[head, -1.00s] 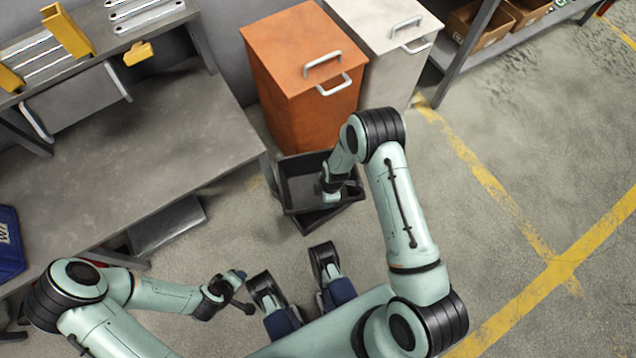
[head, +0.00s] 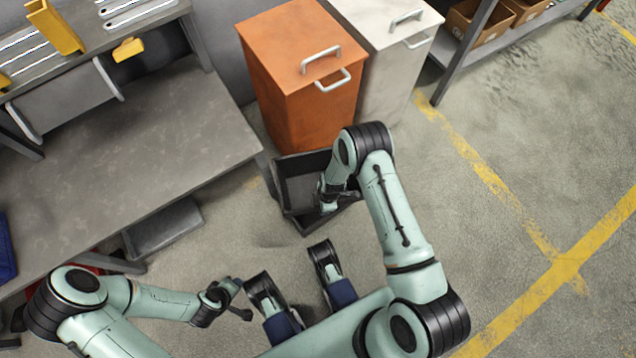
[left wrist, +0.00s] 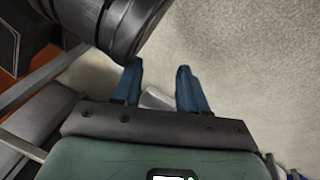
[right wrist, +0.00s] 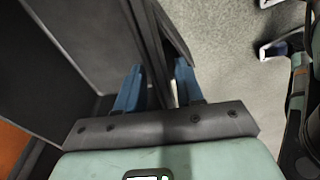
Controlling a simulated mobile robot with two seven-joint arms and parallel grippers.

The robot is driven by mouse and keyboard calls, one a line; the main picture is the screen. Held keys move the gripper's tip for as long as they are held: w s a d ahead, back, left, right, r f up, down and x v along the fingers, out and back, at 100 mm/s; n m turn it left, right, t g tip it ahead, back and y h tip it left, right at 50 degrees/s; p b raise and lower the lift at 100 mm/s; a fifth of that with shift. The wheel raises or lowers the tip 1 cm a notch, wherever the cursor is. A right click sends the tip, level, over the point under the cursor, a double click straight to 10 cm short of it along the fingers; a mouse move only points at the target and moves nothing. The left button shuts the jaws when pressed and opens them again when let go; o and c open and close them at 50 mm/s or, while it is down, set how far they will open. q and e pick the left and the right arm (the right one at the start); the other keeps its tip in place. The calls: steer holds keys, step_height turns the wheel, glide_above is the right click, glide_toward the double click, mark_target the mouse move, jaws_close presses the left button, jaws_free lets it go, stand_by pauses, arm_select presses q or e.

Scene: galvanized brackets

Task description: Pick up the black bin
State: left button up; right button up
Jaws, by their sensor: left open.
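The black bin (head: 302,180) is an open, dark, rectangular bin low in front of the orange cabinet. My right gripper (head: 327,207) is at the bin's near right side. In the right wrist view, the bin's wall (right wrist: 145,40) runs between the two separated blue fingers (right wrist: 160,75), which look open around the rim. Whether either finger touches the wall cannot be told.
An orange cabinet (head: 300,80) and a white cabinet (head: 385,50) stand behind the bin. A grey workbench (head: 130,140) fills the left. A dark edge (head: 312,225) shows below the bin. Floor on the right is open, with yellow lines (head: 500,190).

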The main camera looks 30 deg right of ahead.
jaws_close()
steer(key=shift+s, duration=0.1)
